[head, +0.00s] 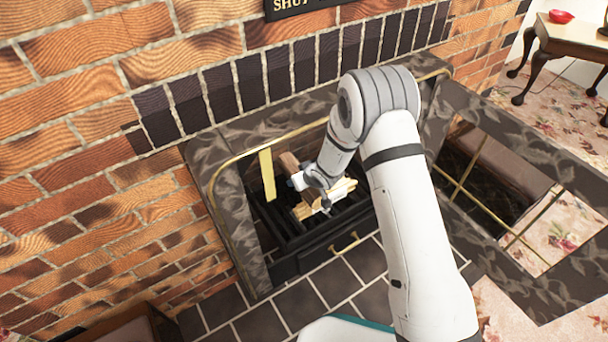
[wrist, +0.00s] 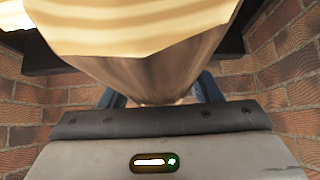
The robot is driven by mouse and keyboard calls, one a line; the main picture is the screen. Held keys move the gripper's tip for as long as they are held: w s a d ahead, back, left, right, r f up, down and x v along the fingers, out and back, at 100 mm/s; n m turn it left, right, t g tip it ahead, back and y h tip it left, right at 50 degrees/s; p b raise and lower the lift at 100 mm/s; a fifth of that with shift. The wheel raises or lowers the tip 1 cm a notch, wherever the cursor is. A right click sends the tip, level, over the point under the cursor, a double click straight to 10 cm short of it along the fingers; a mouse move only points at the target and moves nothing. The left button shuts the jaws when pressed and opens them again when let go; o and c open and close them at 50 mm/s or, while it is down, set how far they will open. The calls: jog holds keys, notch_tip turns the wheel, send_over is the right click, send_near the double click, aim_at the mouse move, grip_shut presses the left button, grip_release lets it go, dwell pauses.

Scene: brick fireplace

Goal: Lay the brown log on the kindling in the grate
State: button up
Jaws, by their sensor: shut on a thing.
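My gripper (head: 302,181) is inside the fireplace opening, shut on the brown log (head: 288,162). In the wrist view the log (wrist: 150,75) fills the upper middle, with brown bark and a pale cut end, between the two blue fingers. Pale kindling sticks (head: 338,192) lie in the dark grate (head: 290,237), just below and beside my gripper. My wrist and arm hide part of the log, the kindling and the right side of the grate. I cannot tell whether the log touches the kindling.
A dark marbled surround (head: 228,190) with brass trim frames the opening. A yellow upright strip (head: 267,173) stands just left of the log. Brick walls (wrist: 285,75) are close on both sides in the wrist view. Dark floor tiles (head: 262,325) lie in front.

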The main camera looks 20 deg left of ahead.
jog(key=shift+f, duration=0.4)
jog(key=shift+f+b, duration=0.6)
jog(key=shift+f, duration=0.1)
jog(key=o, duration=1.4)
